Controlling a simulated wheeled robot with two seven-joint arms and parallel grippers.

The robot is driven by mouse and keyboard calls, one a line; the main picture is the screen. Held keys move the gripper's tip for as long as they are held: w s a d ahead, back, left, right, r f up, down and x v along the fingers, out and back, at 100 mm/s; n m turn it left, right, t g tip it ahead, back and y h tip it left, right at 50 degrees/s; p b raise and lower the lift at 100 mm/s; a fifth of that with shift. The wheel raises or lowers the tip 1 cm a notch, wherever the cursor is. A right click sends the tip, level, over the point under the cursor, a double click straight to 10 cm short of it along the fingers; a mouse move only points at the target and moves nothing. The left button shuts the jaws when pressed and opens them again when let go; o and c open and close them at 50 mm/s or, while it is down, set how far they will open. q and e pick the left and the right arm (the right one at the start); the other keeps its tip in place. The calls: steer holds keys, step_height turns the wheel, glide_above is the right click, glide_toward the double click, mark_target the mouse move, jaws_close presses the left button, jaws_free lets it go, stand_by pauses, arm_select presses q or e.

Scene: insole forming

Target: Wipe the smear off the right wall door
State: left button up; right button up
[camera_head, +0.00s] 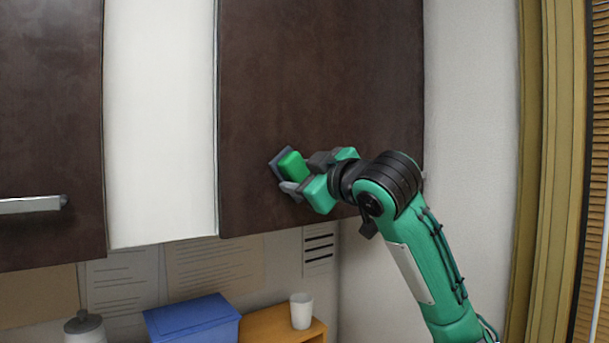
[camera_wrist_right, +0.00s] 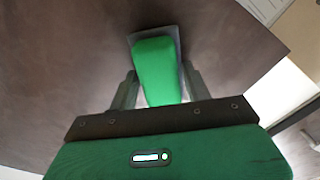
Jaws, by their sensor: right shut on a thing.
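The right wall door (camera_head: 320,80) is a dark brown cabinet door that fills the upper middle of the head view. My right gripper (camera_head: 303,174) is at its lower part, shut on a green block-shaped wiper (camera_head: 292,164) with a grey pad. The grey pad faces the door and seems to be against it. The right wrist view shows the green wiper (camera_wrist_right: 157,72) between the two fingers, with the brown door surface (camera_wrist_right: 70,70) behind it. I see no clear smear on the door; part of the surface is hidden behind the wiper and gripper. My left gripper is not in view.
A second dark door (camera_head: 50,110) with a metal handle (camera_head: 32,204) is at the left. Below are a blue box (camera_head: 192,320), a white cup (camera_head: 301,311) on a wooden shelf (camera_head: 270,327), and a grey lidded container (camera_head: 84,328). A yellowish curtain (camera_head: 545,150) hangs at the right.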

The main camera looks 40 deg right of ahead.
steer(key=shift+s+a, duration=0.15)
steer(key=shift+s, duration=1.2)
steer(key=shift+s+a, duration=0.1)
steer(key=shift+s, duration=1.25)
steer(key=shift+s+a, duration=0.15)
steer(key=shift+s, duration=1.4)
